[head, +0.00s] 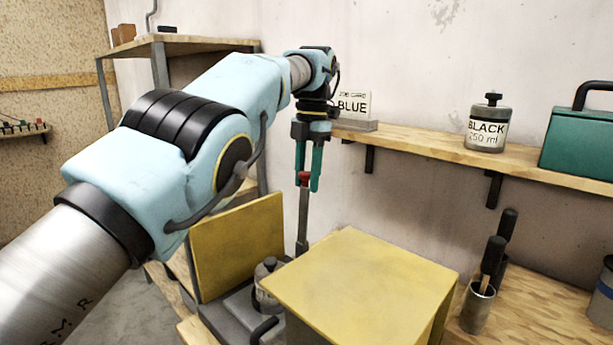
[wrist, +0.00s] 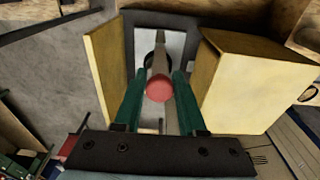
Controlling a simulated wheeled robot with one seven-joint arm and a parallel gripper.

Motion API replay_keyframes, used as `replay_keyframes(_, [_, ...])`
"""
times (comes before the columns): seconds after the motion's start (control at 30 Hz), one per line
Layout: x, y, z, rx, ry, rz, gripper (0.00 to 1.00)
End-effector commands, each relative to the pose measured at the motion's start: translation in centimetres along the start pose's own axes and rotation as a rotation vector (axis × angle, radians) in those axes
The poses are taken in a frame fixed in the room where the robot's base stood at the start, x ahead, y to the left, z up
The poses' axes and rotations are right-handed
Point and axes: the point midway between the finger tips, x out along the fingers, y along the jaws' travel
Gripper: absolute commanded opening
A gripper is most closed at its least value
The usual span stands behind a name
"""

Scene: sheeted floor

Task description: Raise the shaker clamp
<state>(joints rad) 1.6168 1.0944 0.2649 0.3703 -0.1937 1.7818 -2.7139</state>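The shaker clamp appears as an upright grey rod (head: 303,220) with a red knob (head: 304,179) on top. It rises between two yellow panels or boxes. My gripper (head: 308,188) points down over it, its two green fingers on either side of the knob. In the wrist view the red knob (wrist: 159,88) shows between the fingertips, with the grey rod (wrist: 159,58) running away behind it. The knob nearly fills the gap; whether both fingers touch it I cannot tell.
A yellow box (head: 360,280) stands close at right, a yellow panel (head: 237,245) at left. A grey bottle (head: 268,284) sits low between them. A tool cup (head: 478,308) stands right.

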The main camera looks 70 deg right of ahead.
Motion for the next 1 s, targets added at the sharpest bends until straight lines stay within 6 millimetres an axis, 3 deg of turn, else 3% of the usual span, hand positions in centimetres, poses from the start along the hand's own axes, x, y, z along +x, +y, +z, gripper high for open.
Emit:
replay_keyframes(0.27, [0.12,-0.04,0.02,0.001,0.001,-0.001,0.69])
replay_keyframes(1.0, [-0.2,0.37,-0.48,0.0,-0.035,-0.001,0.69])
